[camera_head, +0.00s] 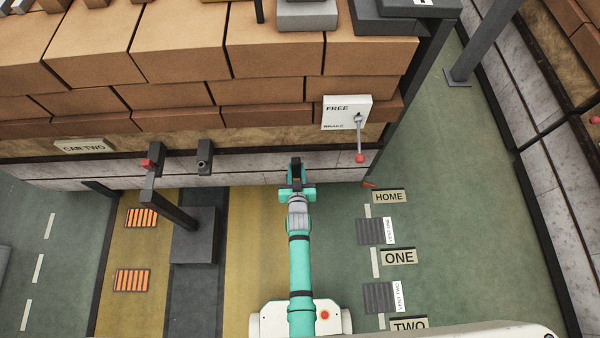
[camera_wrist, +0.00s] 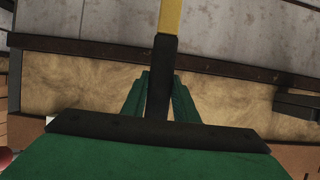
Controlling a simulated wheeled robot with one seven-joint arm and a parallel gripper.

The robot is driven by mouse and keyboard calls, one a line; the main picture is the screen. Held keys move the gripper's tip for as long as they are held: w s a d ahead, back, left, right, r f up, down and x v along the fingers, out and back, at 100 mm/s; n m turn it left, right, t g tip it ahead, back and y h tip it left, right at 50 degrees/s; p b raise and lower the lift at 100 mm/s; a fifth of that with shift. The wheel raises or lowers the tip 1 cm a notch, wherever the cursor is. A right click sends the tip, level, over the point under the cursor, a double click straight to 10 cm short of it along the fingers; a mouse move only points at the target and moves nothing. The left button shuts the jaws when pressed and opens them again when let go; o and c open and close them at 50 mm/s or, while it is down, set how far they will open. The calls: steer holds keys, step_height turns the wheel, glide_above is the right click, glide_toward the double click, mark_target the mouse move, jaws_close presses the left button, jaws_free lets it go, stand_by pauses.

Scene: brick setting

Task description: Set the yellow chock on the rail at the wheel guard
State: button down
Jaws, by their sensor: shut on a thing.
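My gripper (camera_head: 296,188) is in front of the brick-loaded car's lower side in the head view. In the wrist view its green fingers (camera_wrist: 160,98) are closed on the dark bar of a held piece. The bar's far end is yellow, so I take this as the yellow chock (camera_wrist: 171,16). The yellow end runs out of the top of that view. In the head view only the dark part of the held piece (camera_head: 296,169) shows above the fingers. I cannot make out the rail or the wheel guard for certain.
The car carries a CAR TWO plate (camera_head: 84,146) and a white FREE/BRAKE box (camera_head: 346,113) with a red-knobbed lever (camera_head: 359,140). A dark post (camera_head: 175,213) stands left of my arm. Floor plates HOME (camera_head: 389,196) and ONE (camera_head: 399,257) lie right, beside open green floor.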

mark_target(295, 176)
steer(key=shift+w+a+f, duration=0.25)
steer(key=shift+w+f, duration=0.6)
steer(key=shift+w, duration=0.1)
steer(key=shift+f, duration=1.6)
steer(key=c, duration=1.4)
jaws_free()
steer(key=shift+s+f, duration=0.2)
steer(key=shift+s, duration=0.05)
